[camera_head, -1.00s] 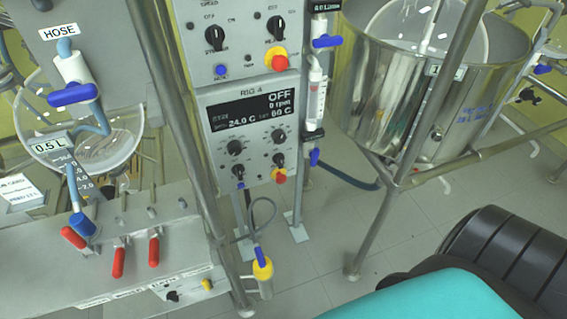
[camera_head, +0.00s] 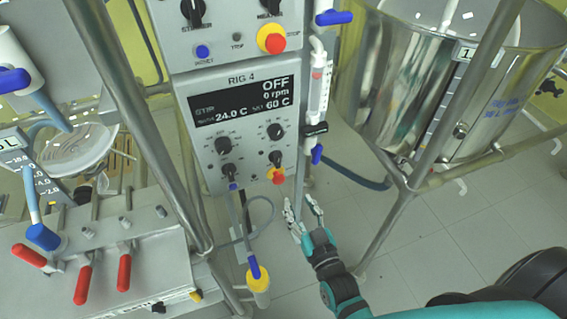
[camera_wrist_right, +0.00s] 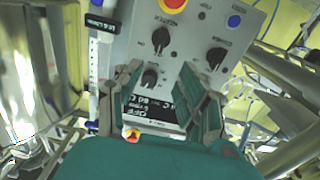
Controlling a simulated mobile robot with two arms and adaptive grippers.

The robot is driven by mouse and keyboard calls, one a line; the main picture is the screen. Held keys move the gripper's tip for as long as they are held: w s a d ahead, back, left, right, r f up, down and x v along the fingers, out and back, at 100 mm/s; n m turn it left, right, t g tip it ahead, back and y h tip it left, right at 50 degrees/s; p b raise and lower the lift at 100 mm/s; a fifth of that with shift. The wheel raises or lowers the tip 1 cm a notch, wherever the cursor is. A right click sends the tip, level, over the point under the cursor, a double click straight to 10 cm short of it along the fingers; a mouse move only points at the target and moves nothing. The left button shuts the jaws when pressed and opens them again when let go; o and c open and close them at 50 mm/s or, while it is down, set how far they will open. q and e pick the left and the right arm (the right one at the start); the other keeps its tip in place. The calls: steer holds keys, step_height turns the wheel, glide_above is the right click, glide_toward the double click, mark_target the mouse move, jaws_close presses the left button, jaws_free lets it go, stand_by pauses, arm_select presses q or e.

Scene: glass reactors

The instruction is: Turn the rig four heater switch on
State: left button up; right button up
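The rig four panel (camera_head: 236,120) is a grey box with a black display (camera_head: 240,97) reading OFF, 0 rpm, 24.0 C and 60 C. Four black knobs sit below the display. The lower right one (camera_head: 275,158), above the red button, appears to be the heater switch; its label is too small to read here. In the right wrist view the panel is upside down, and that knob (camera_wrist_right: 160,40) shows beyond the fingertips. My right gripper (camera_head: 302,208) is open and empty, below and right of the panel, apart from the switch. My left gripper is not in view.
A red stop button (camera_head: 278,176) on a yellow base sits just under the switch. A clear tube (camera_head: 318,88) and steel frame posts stand right of the panel. A steel vessel (camera_head: 430,110) is further right. A grey cable loops below the panel.

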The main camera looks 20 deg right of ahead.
mark_target(279, 162)
steer(key=w, duration=1.3)
steer(key=shift+w+a+f, duration=0.1)
steer(key=shift+w+a, duration=0.15)
steer(key=shift+w, duration=0.4)
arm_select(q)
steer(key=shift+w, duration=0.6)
arm_select(e)
steer(key=shift+w, duration=0.2)
jaws_close()
